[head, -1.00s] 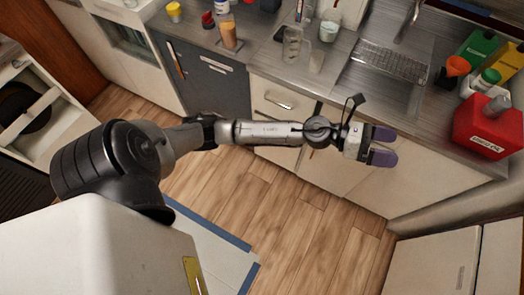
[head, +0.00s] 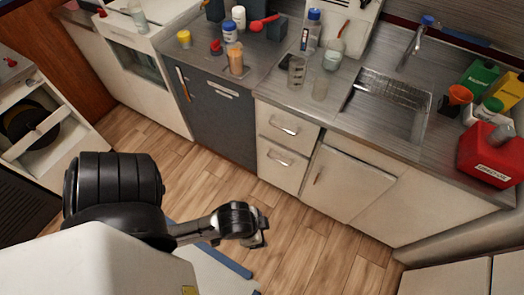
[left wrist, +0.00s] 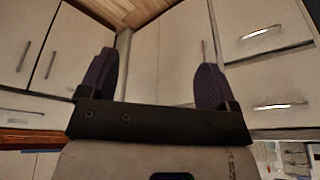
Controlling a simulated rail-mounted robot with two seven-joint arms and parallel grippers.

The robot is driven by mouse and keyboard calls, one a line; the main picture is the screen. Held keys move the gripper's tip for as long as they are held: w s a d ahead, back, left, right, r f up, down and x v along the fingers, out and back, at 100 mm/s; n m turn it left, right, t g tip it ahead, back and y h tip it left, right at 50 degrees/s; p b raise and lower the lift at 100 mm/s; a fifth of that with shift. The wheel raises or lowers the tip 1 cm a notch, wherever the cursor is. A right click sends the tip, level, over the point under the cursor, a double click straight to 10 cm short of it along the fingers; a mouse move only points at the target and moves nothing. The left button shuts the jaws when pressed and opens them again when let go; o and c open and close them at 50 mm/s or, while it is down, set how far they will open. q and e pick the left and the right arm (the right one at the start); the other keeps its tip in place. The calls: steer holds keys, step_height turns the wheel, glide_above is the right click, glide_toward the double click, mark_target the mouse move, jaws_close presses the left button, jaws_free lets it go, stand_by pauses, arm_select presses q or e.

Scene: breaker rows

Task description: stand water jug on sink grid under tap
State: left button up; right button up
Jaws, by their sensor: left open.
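The likely water jug is a clear container with markings (head: 297,72), upright on the counter left of the sink. The tap (head: 411,46) rises behind the sink. My left gripper (head: 260,232) is low over the floor, well apart from the counter; its fingers are hard to make out there. In the left wrist view my left gripper (left wrist: 156,82) is open and empty, facing pale cabinet fronts. My right gripper is out of view.
A blue-capped bottle (head: 311,30) and a whitish jar (head: 332,60) stand behind the clear containers. A red canister (head: 488,152) and an orange funnel (head: 457,96) are right of the sink. The wooden floor (head: 290,225) before the cabinets is clear.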

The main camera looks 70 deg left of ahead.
arm_select(q)
steer(key=shift+s, duration=0.1)
steer(key=c, duration=0.7)
steer(key=shift+c, duration=0.3)
